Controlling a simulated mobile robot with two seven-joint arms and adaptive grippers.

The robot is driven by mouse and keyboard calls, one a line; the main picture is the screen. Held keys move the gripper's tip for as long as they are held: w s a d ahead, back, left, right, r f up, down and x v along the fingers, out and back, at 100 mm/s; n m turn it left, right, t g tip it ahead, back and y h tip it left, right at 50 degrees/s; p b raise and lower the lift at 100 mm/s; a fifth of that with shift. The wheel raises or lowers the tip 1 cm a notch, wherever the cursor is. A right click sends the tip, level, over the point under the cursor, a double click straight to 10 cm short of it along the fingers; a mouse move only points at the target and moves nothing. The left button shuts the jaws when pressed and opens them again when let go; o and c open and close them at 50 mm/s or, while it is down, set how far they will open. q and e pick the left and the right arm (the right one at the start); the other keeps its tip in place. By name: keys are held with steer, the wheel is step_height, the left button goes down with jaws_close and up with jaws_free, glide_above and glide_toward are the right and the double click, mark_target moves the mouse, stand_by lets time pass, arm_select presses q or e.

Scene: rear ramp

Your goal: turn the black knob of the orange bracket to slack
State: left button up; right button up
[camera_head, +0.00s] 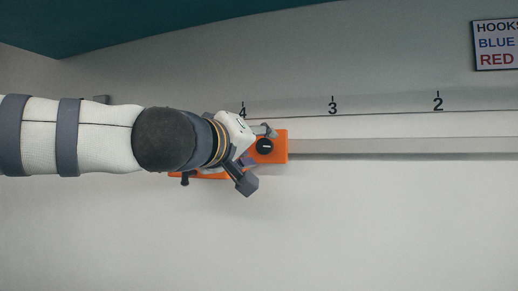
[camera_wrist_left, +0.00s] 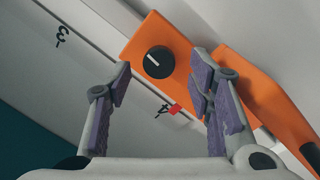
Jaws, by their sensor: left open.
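The orange bracket (camera_head: 281,134) sits on the pale rail near the number 4, partly hidden by my left arm and gripper. Its round black knob (camera_head: 265,146) has a white line that lies roughly level in the head view. In the left wrist view the knob (camera_wrist_left: 158,62) shows whole on the orange bracket (camera_wrist_left: 262,88), its line slanted. My left gripper (camera_head: 259,157) is open in front of the bracket. In the wrist view its purple-padded fingers stand either side below the knob, with nothing between them; I cannot tell whether they touch the bracket. My right gripper is out of view.
The rail (camera_head: 400,145) runs right along the wall, under the marks 4, 3 and 2. A sign (camera_head: 495,45) hangs at upper right. The wall below the rail is clear.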

arm_select(q)
steer(key=shift+x, duration=0.9)
jaws_close()
